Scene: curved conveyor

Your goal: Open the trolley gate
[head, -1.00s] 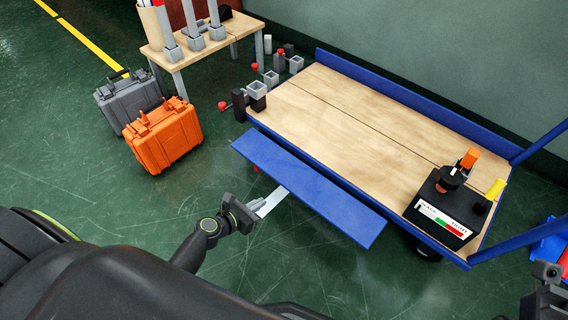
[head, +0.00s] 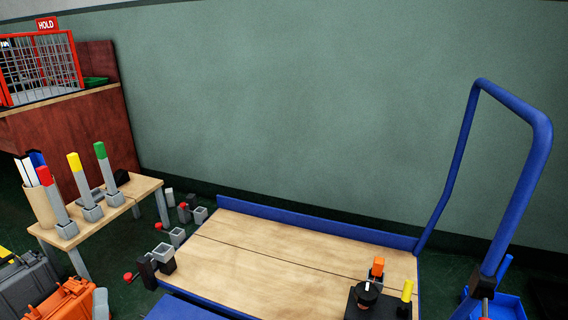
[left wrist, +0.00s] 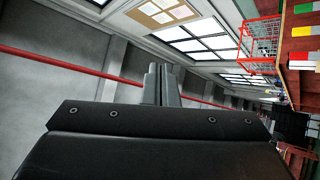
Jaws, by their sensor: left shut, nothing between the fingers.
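The trolley (head: 300,254) has a wooden deck with a blue rim. Its gate, a long blue panel (head: 182,309), lies folded outward along the near side of the deck; only its upper left part shows at the bottom edge of the head view. My left gripper (head: 100,303) shows only as a small grey piece at the lower left, left of the panel and apart from it. In the left wrist view its two fingers (left wrist: 162,84) are together with nothing between them. My right gripper is not in view.
A black box with an orange-topped knob (head: 377,290) stands on the deck's right end. The blue push handle (head: 460,150) rises at the right. Grey sockets (head: 163,255) sit at the deck's left end. A small table (head: 130,192) and orange case (head: 65,300) are at the left.

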